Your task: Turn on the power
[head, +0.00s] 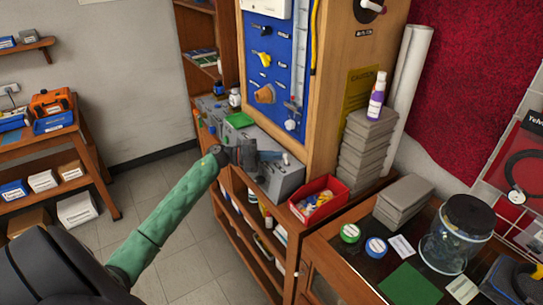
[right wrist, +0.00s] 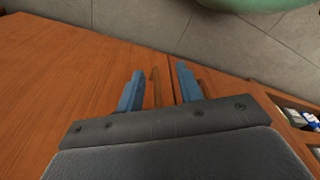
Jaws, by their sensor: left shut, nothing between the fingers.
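My left gripper (head: 258,160) is shut and empty at the end of the green-sleeved arm. It is at the grey box (head: 285,182) on the bench ledge and hides part of it; I cannot tell whether they touch. A small light-coloured lever (head: 286,158) shows on the box. No power switch can be told for certain. A blue panel (head: 283,62) with several knobs and valves stands above the ledge. A dark round control (head: 372,6) with a small label is on the wooden cabinet, cut by the top edge. My right gripper (right wrist: 158,85) has its blue fingers apart, with nothing between them.
A red bin (head: 318,200) and stacked grey blocks (head: 365,148) stand right of the grey box. A glass jar (head: 455,235) is on the right table. Brown wood (right wrist: 60,85) lies beyond my right gripper. The tiled floor (head: 190,255) is clear.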

